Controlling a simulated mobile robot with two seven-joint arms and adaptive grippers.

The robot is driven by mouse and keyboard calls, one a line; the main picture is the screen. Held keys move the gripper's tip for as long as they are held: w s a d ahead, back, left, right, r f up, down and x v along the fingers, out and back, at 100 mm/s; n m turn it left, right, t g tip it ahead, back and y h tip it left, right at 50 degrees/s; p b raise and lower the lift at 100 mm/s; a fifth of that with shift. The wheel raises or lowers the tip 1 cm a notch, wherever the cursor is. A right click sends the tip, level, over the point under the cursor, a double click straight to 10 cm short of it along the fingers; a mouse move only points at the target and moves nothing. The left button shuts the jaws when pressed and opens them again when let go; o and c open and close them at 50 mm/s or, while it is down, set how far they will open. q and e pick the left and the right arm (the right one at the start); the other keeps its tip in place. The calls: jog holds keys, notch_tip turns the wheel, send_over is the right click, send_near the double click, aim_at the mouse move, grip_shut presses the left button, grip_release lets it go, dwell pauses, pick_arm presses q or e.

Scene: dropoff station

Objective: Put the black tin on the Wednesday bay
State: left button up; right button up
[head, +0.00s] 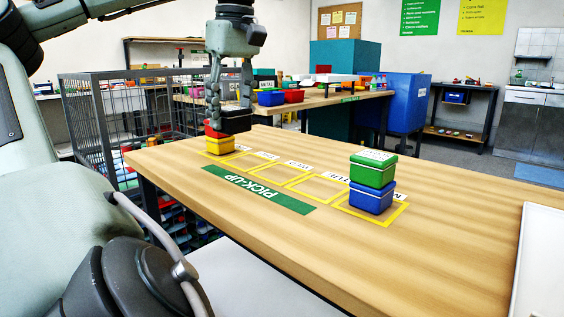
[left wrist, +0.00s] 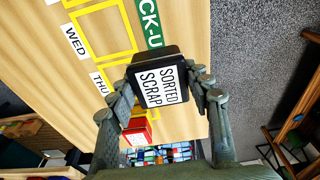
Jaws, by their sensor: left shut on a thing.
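My left gripper (head: 232,105) is shut on the black tin (head: 234,120), holding it at the far left end of the table. In the left wrist view the black tin (left wrist: 160,82) sits between both fingers (left wrist: 162,92), its lid label reading SORTED SCRAP. In the head view it overlaps a red tin (head: 213,131) on a yellow tin (head: 219,147); I cannot tell whether it touches the red one. The Wednesday bay (left wrist: 105,34) is a yellow outline beside the WED label (left wrist: 75,42), and its visible part is empty. My right gripper is not in view.
A green tin (head: 373,168) stands on a blue tin (head: 370,199) in the bay nearest the right. A green PICK-UP strip (head: 258,190) runs along the bays. A wire cage (head: 90,110) stands behind the table's left end.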

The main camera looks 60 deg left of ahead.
pick_arm(q)
jog(key=w+f, duration=0.2)
jog(key=w, duration=0.1)
jog(key=w+f, duration=0.2)
jog(key=w, duration=0.1)
jog(key=w+f, duration=0.2)
jog(key=w, duration=0.1)
jog(key=shift+w+d, duration=0.25)
jog(key=shift+w, duration=0.15)
jog(key=shift+f+b, duration=0.4)
jog(key=shift+f, duration=1.5)
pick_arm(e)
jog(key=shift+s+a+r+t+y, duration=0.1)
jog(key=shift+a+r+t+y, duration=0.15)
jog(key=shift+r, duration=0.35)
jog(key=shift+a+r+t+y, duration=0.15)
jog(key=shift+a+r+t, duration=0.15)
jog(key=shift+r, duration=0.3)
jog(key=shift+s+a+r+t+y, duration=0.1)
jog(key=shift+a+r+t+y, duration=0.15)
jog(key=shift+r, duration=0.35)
pick_arm(q)
jog(key=o, duration=1.3)
jog(key=shift+f, duration=0.1)
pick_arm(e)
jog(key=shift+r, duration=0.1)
